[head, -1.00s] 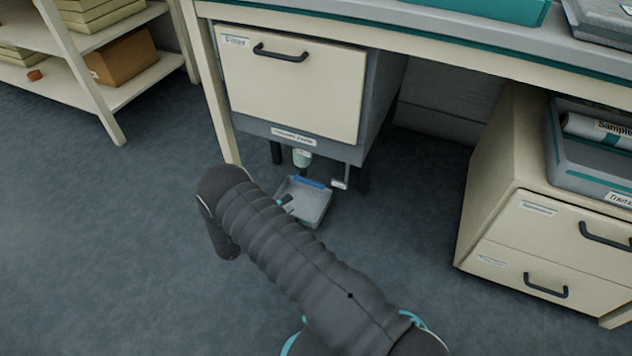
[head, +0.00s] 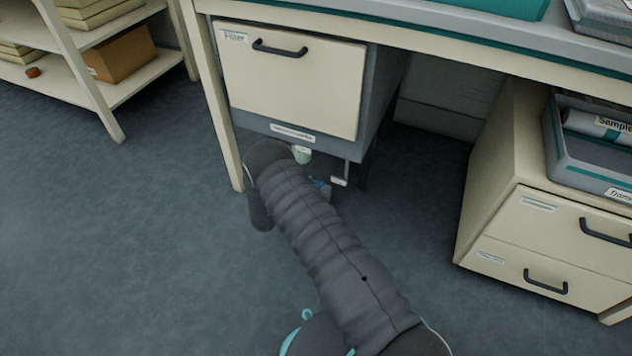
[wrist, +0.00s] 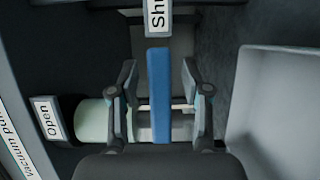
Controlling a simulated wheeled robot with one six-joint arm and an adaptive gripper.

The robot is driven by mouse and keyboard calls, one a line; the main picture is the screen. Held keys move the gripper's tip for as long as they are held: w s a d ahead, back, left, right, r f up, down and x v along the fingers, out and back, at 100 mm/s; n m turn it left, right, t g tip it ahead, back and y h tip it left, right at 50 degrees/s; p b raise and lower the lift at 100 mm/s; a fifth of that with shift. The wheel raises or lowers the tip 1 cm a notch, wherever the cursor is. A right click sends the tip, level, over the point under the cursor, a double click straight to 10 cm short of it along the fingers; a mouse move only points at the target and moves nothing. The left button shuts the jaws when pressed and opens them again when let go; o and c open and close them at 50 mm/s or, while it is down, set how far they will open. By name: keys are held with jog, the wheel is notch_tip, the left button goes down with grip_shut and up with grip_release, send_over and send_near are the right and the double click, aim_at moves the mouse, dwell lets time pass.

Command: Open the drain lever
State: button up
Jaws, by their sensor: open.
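The blue drain lever (wrist: 158,95) stands between the two fingers of my gripper (wrist: 158,88) in the wrist view, with a gap on each side. The gripper is open and does not appear to touch it. The lever's far end points at the "Shut" label (wrist: 157,16); the "Open" label (wrist: 45,118) is to the left. A pale green valve part (wrist: 92,121) and a grey metal pipe lie behind the lever's near end.
A pale tray (wrist: 285,115) is close to the right finger in the wrist view. The filter cabinet (head: 290,80) hangs above the valve under the bench. A drawer unit (head: 520,215) stands to the right. The floor to the left is clear.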

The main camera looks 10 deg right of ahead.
jog(key=shift+w+d, duration=0.15)
jog(key=shift+d, duration=0.05)
grip_shut()
jog(key=shift+d, duration=0.1)
